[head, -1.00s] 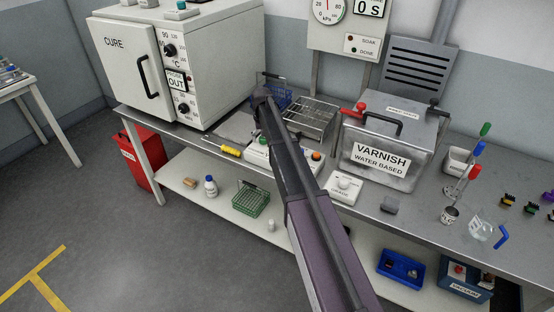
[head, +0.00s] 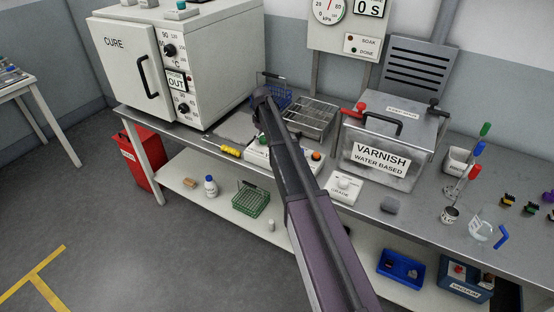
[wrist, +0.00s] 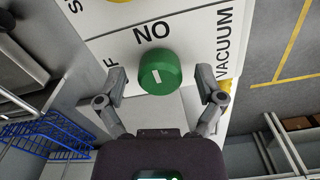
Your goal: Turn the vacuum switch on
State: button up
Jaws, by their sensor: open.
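The vacuum switch is a round green knob (wrist: 160,72) with a short white mark. It sits on a white panel (wrist: 185,28) lettered VACUUM, with ON upside down above the knob and an F partly showing to its left. The mark slants to the upper left; I cannot tell which setting it stands at. My gripper (wrist: 161,82) is open, with one finger on each side of the knob and visible gaps between.
A blue wire basket (wrist: 45,135) is at the left in the wrist view. In the head view, a yellow screwdriver (head: 231,152) lies left of the control box. A wire rack (head: 310,115), varnish tank (head: 380,170) and white GRADE box (head: 343,187) are to the right.

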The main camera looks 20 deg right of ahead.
aim_at(263, 137)
jog(key=shift+n, duration=1)
jog(key=shift+r+n, duration=0.2)
jog(key=shift+n, duration=0.1)
notch_tip(263, 137, up, 14)
jog(key=p, duration=1.4)
jog(key=s+a+m, duration=0.2)
jog(key=s+m, duration=0.5)
jog(key=s, duration=2.1)
jog(key=shift+s+f, duration=0.3)
jog(key=shift+f, duration=0.05)
jog(key=shift+s, duration=0.1)
jog(key=s+m, duration=0.2)
jog(key=s, duration=0.4)
jog(key=shift+s, duration=0.4)
